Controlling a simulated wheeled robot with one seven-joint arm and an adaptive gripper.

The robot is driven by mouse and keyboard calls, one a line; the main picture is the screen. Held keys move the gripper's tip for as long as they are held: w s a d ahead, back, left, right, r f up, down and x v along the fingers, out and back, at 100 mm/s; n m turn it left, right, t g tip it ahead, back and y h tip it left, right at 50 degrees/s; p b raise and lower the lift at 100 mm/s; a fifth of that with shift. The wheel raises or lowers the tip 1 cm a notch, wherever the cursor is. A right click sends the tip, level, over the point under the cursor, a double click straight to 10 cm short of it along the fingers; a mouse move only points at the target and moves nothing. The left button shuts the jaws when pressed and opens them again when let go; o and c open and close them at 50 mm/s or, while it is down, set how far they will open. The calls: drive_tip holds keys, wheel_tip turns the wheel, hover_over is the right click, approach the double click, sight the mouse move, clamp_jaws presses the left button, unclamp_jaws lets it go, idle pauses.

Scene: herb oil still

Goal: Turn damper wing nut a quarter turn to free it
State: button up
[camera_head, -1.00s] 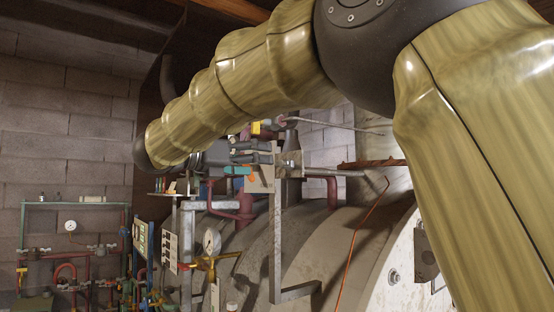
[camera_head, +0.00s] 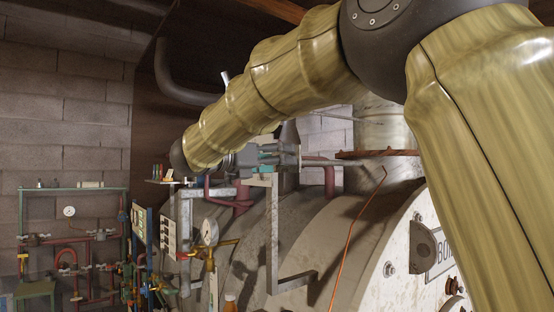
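My gripper (camera_head: 272,156) is at the end of my arm, in the middle of the head view, above the boiler. It is small, dark and partly lost among grey metal parts behind it, so I cannot tell whether its fingers are apart or hold anything. I cannot make out a damper wing nut. A pale flue (camera_head: 384,125) with a rusty flange (camera_head: 376,154) stands right of the gripper, partly behind my arm. A thin rod (camera_head: 336,117) runs toward the flue. A teal piece (camera_head: 267,168) lies just below the gripper.
A grey metal bracket (camera_head: 274,232) stands in front of the boiler (camera_head: 345,235). An orange cable (camera_head: 354,225) hangs over the boiler. Pipework (camera_head: 66,238) lines the left wall.

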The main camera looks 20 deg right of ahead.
drive_tip(key=shift+s+r, duration=0.1)
drive_tip(key=shift+s, duration=0.1)
drive_tip(key=c, duration=0.8)
